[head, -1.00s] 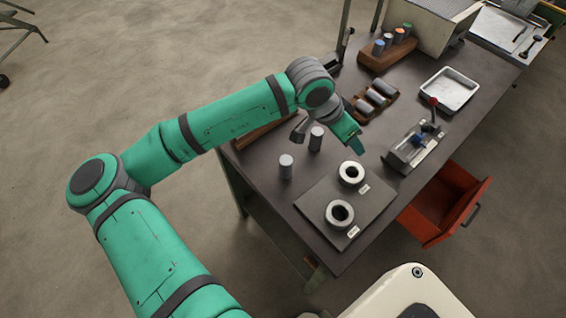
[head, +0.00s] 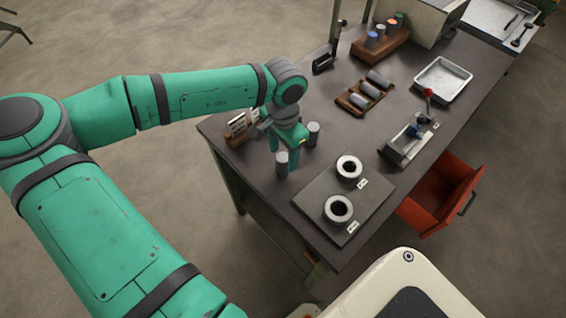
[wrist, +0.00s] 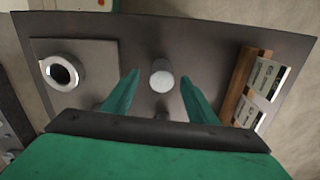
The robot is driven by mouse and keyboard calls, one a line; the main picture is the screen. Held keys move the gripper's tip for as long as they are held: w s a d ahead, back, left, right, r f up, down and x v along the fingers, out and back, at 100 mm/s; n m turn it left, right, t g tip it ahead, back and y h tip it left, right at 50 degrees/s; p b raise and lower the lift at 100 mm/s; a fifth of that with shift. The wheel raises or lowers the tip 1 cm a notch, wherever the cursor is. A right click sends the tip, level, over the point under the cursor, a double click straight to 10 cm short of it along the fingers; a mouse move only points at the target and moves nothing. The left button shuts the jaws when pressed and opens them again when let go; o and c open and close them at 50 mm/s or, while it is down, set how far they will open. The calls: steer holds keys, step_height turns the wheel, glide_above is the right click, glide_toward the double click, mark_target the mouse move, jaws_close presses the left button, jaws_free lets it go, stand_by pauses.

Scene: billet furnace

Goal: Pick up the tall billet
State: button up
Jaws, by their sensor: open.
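Two grey cylindrical billets stand upright on the dark bench. One (head: 281,165) is near the bench's left edge; the other (head: 313,134) is a little farther back and to the right. I cannot tell from their heights which is the taller. My gripper (head: 286,154) is open, pointing down beside and partly between them. In the wrist view, the fingers (wrist: 160,78) spread either side of a billet with a pale round top (wrist: 161,82), with gaps on both sides. A darker grey shape below it is partly hidden by my gripper's palm.
A plate (head: 360,205) with two ring-shaped holders lies right of the billets. A wooden card rack (wrist: 245,85) stands on the other side. Behind are a wooden cradle (head: 350,104) of lying cylinders, a clamp fixture (head: 398,150) and a metal tray (head: 462,85). A red drawer (head: 435,200) hangs open.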

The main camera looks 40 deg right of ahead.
steer(key=shift+w+f, duration=0.2)
steer(key=shift+f, duration=2.5)
steer(key=shift+d, duration=0.1)
jaws_close()
